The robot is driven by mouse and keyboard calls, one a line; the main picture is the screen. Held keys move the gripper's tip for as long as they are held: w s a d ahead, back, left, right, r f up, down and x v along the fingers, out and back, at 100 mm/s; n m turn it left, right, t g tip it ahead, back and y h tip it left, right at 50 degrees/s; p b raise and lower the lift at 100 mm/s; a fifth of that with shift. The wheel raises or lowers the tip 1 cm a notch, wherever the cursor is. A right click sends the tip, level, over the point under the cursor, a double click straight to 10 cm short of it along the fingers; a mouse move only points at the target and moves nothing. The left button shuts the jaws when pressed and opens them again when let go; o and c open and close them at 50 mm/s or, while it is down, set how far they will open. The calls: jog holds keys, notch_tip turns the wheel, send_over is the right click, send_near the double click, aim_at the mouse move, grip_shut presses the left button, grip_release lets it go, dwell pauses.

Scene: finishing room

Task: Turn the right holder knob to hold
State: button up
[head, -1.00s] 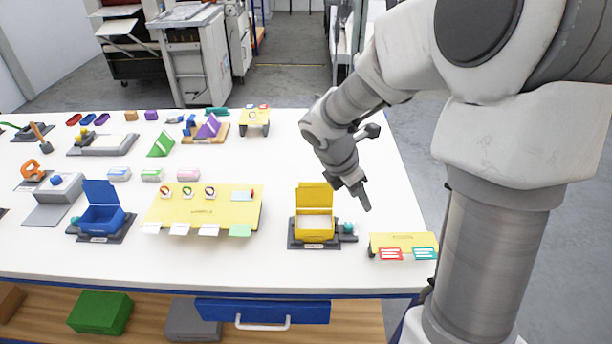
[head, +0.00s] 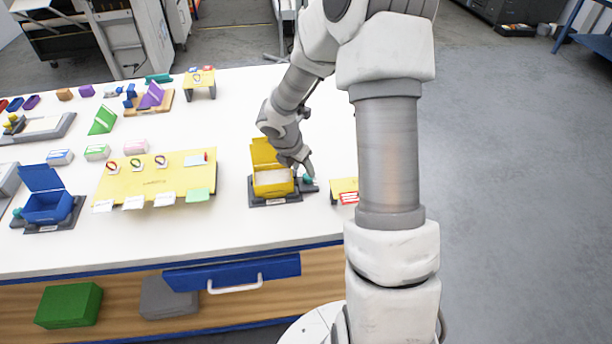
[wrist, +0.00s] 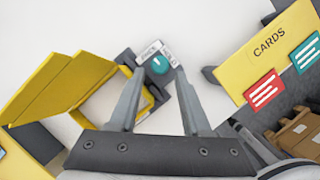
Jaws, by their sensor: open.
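The yellow holder (head: 272,181) stands with its lid raised near the table's right front. It also shows at left in the wrist view (wrist: 72,78). Its teal round knob (head: 309,179) is on the dark base at its right side. In the wrist view the knob (wrist: 157,64) has a white pointer mark and two small white labels (wrist: 160,50) beside it, their text hard to read. My gripper (wrist: 159,74) is open, with its fingertips on either side of the knob. I cannot tell whether they touch it. In the head view my gripper (head: 304,169) is just above the knob.
A yellow cards stand (wrist: 270,65) with red and teal labels is close to the right of my gripper. The blue holder (head: 47,206) with its own knob (head: 17,212) is at far left. A yellow board (head: 150,180) lies between the holders. White table (head: 200,240) is clear in front.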

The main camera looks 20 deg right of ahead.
aim_at(307, 176)
jog(key=shift+x, duration=2.15)
grip_shut()
